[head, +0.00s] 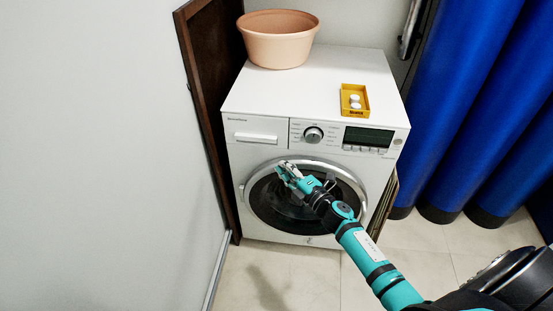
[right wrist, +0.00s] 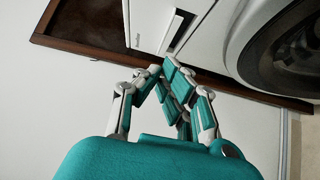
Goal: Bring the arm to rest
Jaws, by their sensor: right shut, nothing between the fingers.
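My right arm reaches in from the lower right in the head view. My right gripper (head: 286,170) is in front of the upper left part of the washing machine's round door (head: 262,205). It is shut and empty. In the right wrist view the teal-padded fingers of this gripper (right wrist: 172,66) are together, with the machine's white front behind them. Whether the fingers touch the door cannot be told. My left gripper is not in view.
The white washing machine (head: 259,153) carries a terracotta pot (head: 278,45) and a yellow tray (head: 353,111) with white round pieces. A dark wooden panel (head: 205,90) stands at its left, near the wall. Tiled floor (head: 300,275) lies open in front.

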